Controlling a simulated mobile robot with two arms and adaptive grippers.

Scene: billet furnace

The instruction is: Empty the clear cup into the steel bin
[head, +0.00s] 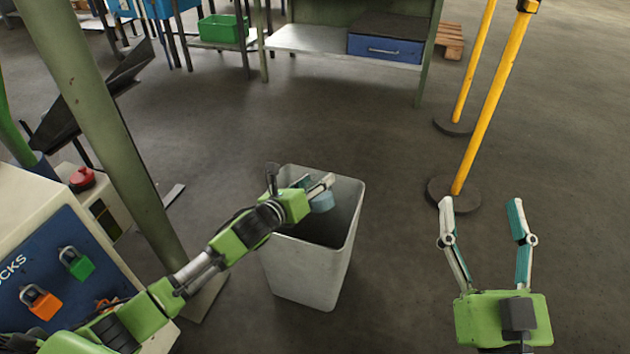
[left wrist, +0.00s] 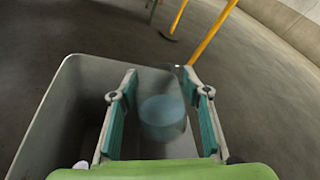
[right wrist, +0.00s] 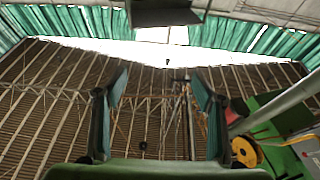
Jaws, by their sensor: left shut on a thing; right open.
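The steel bin (head: 305,272) is a grey, open-topped, square container standing on the floor. My left gripper (head: 322,190) is over its opening, with the arm reaching in from the left. The left wrist view shows the clear cup (left wrist: 163,118), see-through with a bluish tint, between the two fingers of my left gripper (left wrist: 160,77), which are shut on it. The bin's wall (left wrist: 50,115) shows around and behind the cup there. I cannot tell the cup's tilt or its contents. My right gripper (head: 481,204) is open and empty, right of the bin.
A green post (head: 120,150) and a cabinet with padlocks (head: 65,270) stand at the left. Yellow posts on round bases (head: 455,195) stand beyond my right gripper. A workbench with a blue drawer (head: 385,48) is at the back. The floor around the bin is mostly clear.

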